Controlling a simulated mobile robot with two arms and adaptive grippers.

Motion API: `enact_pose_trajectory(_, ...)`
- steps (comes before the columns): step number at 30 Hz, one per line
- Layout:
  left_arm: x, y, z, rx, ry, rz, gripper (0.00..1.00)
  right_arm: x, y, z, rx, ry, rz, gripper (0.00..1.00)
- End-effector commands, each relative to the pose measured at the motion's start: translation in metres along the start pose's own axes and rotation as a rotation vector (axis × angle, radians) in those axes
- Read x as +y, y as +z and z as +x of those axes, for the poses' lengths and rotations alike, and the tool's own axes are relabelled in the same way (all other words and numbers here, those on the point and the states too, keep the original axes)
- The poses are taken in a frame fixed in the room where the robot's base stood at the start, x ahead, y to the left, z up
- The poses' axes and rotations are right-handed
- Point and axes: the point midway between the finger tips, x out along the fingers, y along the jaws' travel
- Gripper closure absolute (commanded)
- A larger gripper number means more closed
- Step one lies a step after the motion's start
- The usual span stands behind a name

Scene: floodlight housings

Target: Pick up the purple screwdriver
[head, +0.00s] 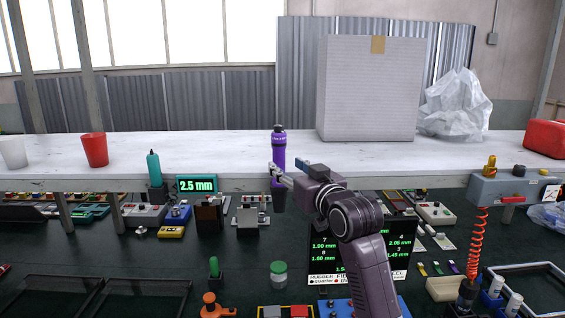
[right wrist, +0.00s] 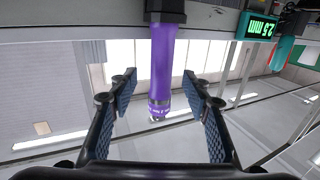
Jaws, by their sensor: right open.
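The purple screwdriver (head: 279,145) stands upright with its lower end in a dark holder (head: 278,196) at the table's front edge. In the right wrist view the purple handle (right wrist: 162,60) hangs from the top, between the two fingers. My right gripper (head: 279,174) is at the lower part of the handle in the head view. It is open, with a finger on each side of the handle; the right wrist view shows gaps between the handle and both pads (right wrist: 160,82). My left gripper is not in view.
A teal screwdriver (head: 153,167) and a green 2.5 mm display (head: 197,185) stand left of the gripper. A large grey box (head: 370,90) stands behind on the white table (head: 230,150). A red cup (head: 94,149) is at the left. The tabletop between is clear.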

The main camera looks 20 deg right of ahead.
Motion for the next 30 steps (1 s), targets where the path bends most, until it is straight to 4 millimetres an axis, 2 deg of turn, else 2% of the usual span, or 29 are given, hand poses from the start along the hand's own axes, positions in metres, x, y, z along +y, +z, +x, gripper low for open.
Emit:
enact_pose_trajectory(5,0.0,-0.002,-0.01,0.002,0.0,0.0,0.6,-0.001,-0.002,0.012,-0.003,-0.001,0.0,0.56)
enact_pose_trajectory(10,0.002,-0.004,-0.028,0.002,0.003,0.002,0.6,-0.003,-0.003,0.035,-0.003,-0.002,0.001,0.56)
enact_pose_trajectory(15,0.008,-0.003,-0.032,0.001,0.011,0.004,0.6,-0.003,-0.001,0.051,-0.001,-0.002,0.0,0.56)
enact_pose_trajectory(25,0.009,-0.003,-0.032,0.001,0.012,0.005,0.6,-0.003,0.001,0.055,0.0,-0.002,-0.001,0.56)
enact_pose_trajectory(30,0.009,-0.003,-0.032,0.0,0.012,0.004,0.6,-0.003,0.001,0.055,0.0,-0.002,-0.001,0.73)
